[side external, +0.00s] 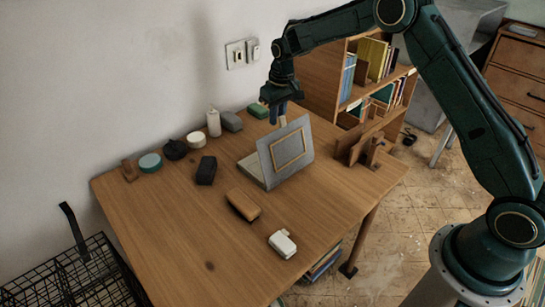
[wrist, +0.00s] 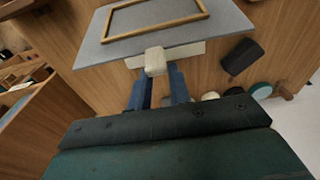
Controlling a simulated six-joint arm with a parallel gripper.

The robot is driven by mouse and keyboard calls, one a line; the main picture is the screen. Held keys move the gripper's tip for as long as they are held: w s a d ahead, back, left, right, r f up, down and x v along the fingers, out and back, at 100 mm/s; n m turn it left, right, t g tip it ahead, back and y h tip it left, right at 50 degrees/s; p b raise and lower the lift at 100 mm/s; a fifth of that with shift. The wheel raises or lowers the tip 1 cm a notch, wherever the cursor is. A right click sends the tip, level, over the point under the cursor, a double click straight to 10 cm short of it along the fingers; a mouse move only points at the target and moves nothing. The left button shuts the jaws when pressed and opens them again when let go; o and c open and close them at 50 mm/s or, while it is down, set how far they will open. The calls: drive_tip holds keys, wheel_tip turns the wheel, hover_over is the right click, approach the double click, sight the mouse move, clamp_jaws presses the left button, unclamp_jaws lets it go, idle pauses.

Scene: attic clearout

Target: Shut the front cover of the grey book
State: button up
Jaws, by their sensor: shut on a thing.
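The grey book lies on the wooden table, its grey front cover (side external: 287,151) standing steeply open, with a tan frame outline on it. Its pale pages (side external: 250,170) show low at the left. The cover also fills the top of the wrist view (wrist: 120,40). My gripper (side external: 279,113) is just behind the cover's top edge, pointing down. Its blue fingers (wrist: 159,76) are shut on a small cream block (wrist: 155,62), which also shows below the fingers in the side view (side external: 283,121). The block overlaps the cover's edge in the wrist view; I cannot tell whether they touch.
A brown block (side external: 243,205), a black block (side external: 206,170) and a white item (side external: 282,244) lie left and in front of the book. Several small things line the wall, including a white bottle (side external: 213,122). A wooden stand (side external: 358,145) is to the right. The front left tabletop is clear.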

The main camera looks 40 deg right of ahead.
drive_tip(key=shift+w+f+g, duration=0.35)
drive_tip(key=shift+w, duration=0.2)
drive_tip(key=shift+w+f+g, duration=0.3)
drive_tip(key=shift+w+g, duration=0.05)
drive_tip(key=shift+w, duration=0.2)
drive_tip(key=o, duration=1)
drive_tip(key=shift+r, duration=0.2)
drive_tip(key=shift+w+r, duration=0.15)
drive_tip(key=shift+r, duration=2.75)
drive_tip(key=shift+r, duration=0.1)
drive_tip(key=shift+w+r, duration=0.15)
drive_tip(key=shift+r, duration=6.65)
drive_tip(key=shift+r, duration=0.1)
